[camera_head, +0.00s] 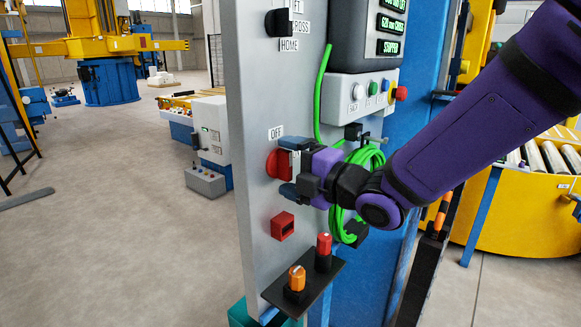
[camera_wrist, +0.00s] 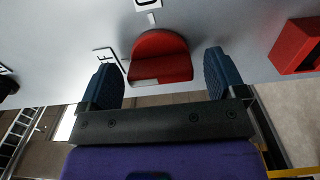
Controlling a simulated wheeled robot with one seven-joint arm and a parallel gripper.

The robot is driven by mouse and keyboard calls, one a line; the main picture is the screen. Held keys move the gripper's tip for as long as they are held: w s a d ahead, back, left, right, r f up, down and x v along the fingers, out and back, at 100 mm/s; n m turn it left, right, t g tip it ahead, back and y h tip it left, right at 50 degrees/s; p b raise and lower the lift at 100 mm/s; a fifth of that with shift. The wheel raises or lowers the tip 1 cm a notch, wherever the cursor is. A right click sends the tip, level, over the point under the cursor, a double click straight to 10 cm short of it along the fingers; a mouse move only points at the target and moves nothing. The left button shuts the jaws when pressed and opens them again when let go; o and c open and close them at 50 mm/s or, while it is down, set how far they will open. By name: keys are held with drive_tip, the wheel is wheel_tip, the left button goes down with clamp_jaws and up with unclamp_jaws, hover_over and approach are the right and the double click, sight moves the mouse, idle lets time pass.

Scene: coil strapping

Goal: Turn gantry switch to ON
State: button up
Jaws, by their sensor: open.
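The gantry switch is a red rotary knob (camera_head: 278,163) on the grey panel (camera_head: 252,100), below an OFF label (camera_head: 276,133). In the wrist view the red knob (camera_wrist: 160,58) sits between my two blue fingertips, with a pale mark on its lower left edge. My gripper (camera_head: 287,167) is at the panel with its fingers spread on either side of the knob. In the wrist view a gap shows between the knob and each finger. Part of the knob's right side is hidden by my gripper in the head view.
A red box (camera_head: 283,226) is fixed below the knob, and a black shelf (camera_head: 318,283) holds an orange and a red knobbed piece. A green cable coil (camera_head: 352,195) hangs behind my gripper. A black selector (camera_head: 279,23) is higher up. Open floor lies left.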

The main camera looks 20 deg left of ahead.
drive_tip(key=shift+a, duration=0.1)
drive_tip(key=c, duration=0.9)
drive_tip(key=shift+m, duration=0.4)
drive_tip(key=m, duration=0.8)
drive_tip(key=shift+m, duration=0.3)
drive_tip(key=m, duration=0.8)
drive_tip(key=shift+f, duration=0.1)
drive_tip(key=shift+m, duration=0.4)
